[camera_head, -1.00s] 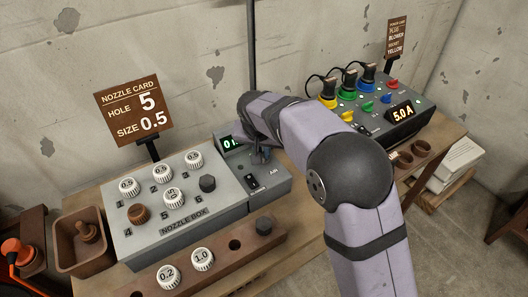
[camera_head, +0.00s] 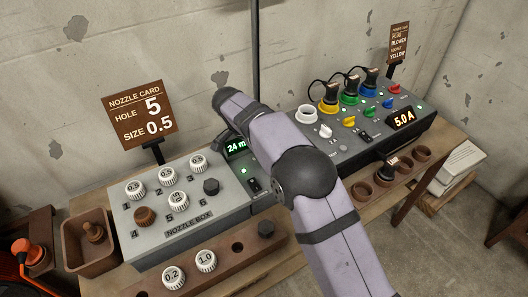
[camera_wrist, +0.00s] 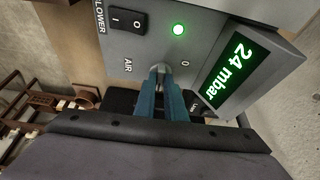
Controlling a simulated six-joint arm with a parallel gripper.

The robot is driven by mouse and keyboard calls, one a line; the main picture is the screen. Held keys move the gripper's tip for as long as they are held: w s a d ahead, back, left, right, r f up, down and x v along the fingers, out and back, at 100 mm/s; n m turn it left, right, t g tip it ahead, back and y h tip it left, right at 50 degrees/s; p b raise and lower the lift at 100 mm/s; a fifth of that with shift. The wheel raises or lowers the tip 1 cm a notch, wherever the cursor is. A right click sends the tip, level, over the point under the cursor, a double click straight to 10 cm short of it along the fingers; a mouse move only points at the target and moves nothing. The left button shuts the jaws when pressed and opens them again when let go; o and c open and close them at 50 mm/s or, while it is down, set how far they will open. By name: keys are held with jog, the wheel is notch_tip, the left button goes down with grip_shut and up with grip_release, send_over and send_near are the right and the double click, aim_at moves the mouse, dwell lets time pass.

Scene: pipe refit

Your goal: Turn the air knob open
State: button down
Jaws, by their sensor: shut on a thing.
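The air knob (camera_wrist: 160,70) is on the grey panel (camera_wrist: 205,45) in the wrist view, beside the label AIR. Only a small part of the knob shows between the fingers. My gripper (camera_wrist: 160,79) has its blue fingers shut on it. In the head view my arm hides the knob and the gripper. The green display (camera_wrist: 231,66) reads 24 mbar, and it shows partly in the head view (camera_head: 236,148). A green light (camera_wrist: 178,29) is lit near the blower switch (camera_wrist: 127,20).
The nozzle box (camera_head: 190,216) with several nozzles lies left of my arm. A wooden rack (camera_head: 215,262) is in front. The power panel (camera_head: 343,153), with plugs and a 5.0 A display, stands to the right. The wall is close behind.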

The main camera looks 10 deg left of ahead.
aim_at(256, 168)
jog(key=shift+m, duration=0.3)
jog(key=c, duration=1.8)
grip_release()
jog(key=shift+a+r, duration=0.1)
jog(key=shift+r, duration=0.05)
jog(key=shift+b+v, duration=0.3)
jog(key=shift+v, duration=3.25)
